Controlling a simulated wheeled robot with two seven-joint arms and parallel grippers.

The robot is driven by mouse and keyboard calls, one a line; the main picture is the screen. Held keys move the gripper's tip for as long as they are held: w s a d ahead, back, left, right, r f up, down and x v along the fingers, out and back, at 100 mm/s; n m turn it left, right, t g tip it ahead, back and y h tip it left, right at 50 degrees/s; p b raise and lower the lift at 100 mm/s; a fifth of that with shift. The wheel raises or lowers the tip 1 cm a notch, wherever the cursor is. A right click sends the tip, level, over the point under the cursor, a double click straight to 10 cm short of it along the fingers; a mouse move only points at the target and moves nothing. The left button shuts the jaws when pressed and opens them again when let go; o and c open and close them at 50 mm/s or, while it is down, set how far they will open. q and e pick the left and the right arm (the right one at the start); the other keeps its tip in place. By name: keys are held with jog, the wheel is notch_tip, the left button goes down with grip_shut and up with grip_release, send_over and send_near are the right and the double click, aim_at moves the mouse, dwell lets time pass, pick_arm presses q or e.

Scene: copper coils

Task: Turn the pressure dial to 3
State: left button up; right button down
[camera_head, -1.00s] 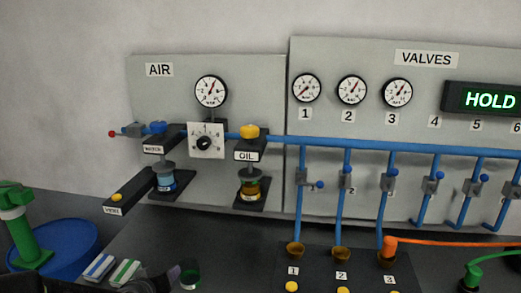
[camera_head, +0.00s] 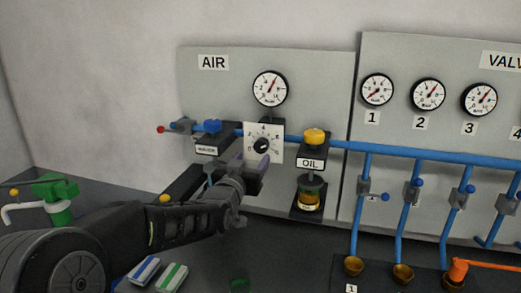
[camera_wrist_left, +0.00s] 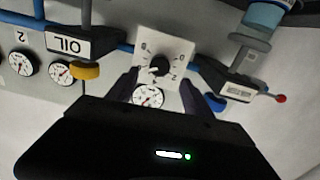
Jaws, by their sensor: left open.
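The pressure dial is a black knob (camera_head: 261,145) on a square white plate (camera_head: 251,130) with numbers around it, on the AIR panel. In the left wrist view the knob (camera_wrist_left: 159,67) and plate (camera_wrist_left: 177,48) show upside down. My left gripper (camera_head: 253,166) is just in front of and below the dial in the head view, fingers toward the panel. In the left wrist view its open fingers (camera_wrist_left: 153,92) stand on either side of the gauge, apart from the knob, with nothing between them. My right gripper is in neither current view.
A round gauge (camera_head: 269,88) is above the dial. The water unit (camera_head: 212,137) with a blue cap is left, the yellow-capped OIL unit (camera_head: 313,150) right. A blue pipe (camera_head: 430,154) runs along the panels. Blue and green striped blocks (camera_head: 172,276) lie on the bench.

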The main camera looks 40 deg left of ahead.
aim_at(260, 148)
pick_arm(q)
jog(key=p+x, duration=0.2)
jog(key=x, duration=0.4)
jog(key=shift+w+a, duration=0.25)
jog(key=shift+w, duration=0.25)
grip_shut()
